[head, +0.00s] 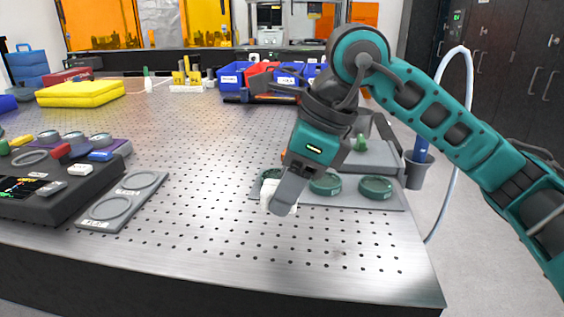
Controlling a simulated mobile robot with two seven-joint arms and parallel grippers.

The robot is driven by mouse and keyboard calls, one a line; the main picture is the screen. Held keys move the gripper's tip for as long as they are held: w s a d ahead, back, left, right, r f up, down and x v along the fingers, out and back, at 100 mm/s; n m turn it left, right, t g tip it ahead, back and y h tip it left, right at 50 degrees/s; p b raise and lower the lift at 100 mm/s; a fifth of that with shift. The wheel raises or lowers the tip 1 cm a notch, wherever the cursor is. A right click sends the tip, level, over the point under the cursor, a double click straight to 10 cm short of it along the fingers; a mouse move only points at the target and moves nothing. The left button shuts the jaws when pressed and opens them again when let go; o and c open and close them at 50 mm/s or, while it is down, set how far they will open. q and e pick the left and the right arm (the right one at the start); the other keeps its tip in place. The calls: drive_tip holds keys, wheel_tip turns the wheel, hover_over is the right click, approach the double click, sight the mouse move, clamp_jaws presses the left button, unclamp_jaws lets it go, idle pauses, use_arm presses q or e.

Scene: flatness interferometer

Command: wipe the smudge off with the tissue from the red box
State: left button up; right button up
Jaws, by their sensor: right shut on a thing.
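My right gripper (283,203) is shut on a crumpled white tissue (270,190). It holds the tissue low over the perforated metal table, at the left end of a grey tray with green discs. I cannot tell whether the tissue touches the tray or the table. A faint dark mark (340,253) on the table near the front right may be the smudge, but it is too small to be sure. A red box (68,76) lies at the far left, and a red bin (257,76) stands at the back among blue ones. My left gripper is out of view.
The grey tray (350,201) holds green discs (376,187). At left are a dark console (60,205) and a grey plate with two round recesses (122,200). Yellow cases (80,93) lie behind. A grey cup (418,172) hangs at the right edge. The table's middle is clear.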

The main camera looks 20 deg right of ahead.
drive_tip(key=shift+r+p, duration=0.45)
drive_tip(key=shift+r, duration=0.7)
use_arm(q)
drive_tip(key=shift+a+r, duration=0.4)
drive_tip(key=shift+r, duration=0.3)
